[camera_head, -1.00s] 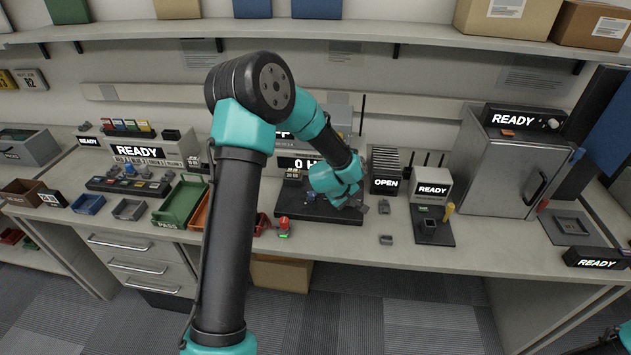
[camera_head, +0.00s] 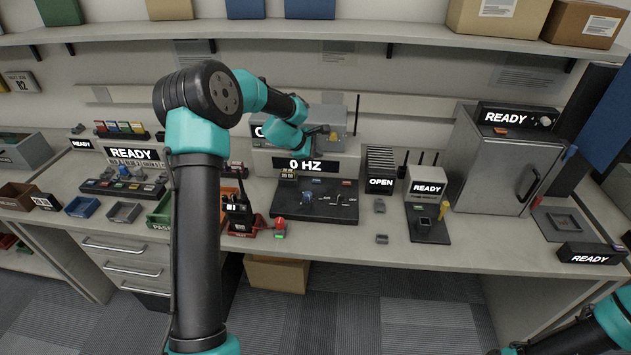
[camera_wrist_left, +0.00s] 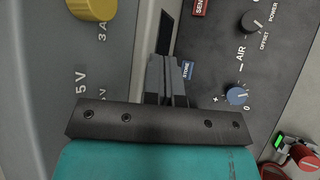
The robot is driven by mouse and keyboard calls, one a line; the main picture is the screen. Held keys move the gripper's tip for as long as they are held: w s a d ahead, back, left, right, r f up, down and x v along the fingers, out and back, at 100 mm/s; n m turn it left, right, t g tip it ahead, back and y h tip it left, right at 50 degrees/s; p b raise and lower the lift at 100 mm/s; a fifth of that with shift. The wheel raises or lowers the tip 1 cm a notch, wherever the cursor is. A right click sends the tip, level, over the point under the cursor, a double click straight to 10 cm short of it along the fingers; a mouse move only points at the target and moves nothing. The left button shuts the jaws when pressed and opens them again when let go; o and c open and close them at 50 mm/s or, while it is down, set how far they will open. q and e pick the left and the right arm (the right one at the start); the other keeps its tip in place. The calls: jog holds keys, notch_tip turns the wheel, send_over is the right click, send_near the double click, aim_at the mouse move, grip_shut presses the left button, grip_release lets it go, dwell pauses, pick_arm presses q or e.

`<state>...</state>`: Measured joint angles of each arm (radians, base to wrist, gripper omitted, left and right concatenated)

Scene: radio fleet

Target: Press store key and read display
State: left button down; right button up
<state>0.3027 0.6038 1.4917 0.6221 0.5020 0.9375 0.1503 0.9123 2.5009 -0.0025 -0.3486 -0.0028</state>
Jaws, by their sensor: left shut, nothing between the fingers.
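A black test panel (camera_head: 330,213) lies flat on the bench, with a wide display (camera_head: 312,165) behind it reading "0 HZ". A small blue key (camera_head: 317,182) sits near its back edge. In the left wrist view the blue key (camera_wrist_left: 187,69) is labelled STORE, right beside my shut fingers, which partly cover it; contact cannot be told. A red SEND key (camera_wrist_left: 200,6) is at that view's top.
A grey instrument box (camera_head: 328,118) stands behind the display, close to my left gripper. A black radio (camera_head: 240,212) stands left of the panel, a red-topped button (camera_head: 279,228) in front. A small READY unit (camera_head: 427,187) and grey cabinet (camera_head: 495,165) stand to the right.

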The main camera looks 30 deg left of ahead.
pick_arm(q)
jog(key=shift+f, duration=0.1)
send_near(321, 180)
jog(key=shift+w+d+f, duration=0.45)
jog(key=shift+w, duration=0.35)
jog(key=shift+w+d+f, duration=0.4)
jog(key=shift+w+f, duration=0.05)
jog(key=shift+w, duration=0.35)
jog(key=shift+w+d+f, duration=0.45)
jog(key=shift+w, duration=0.4)
jog(key=shift+f, duration=0.1)
jog(key=shift+f, duration=0.3)
jog(key=shift+s+f, duration=0.15)
jog(key=shift+f, duration=0.65)
dwell(1.1)
jog(key=shift+r, duration=0.15)
jog(key=shift+a+r, duration=0.35)
jog(key=shift+r, duration=0.55)
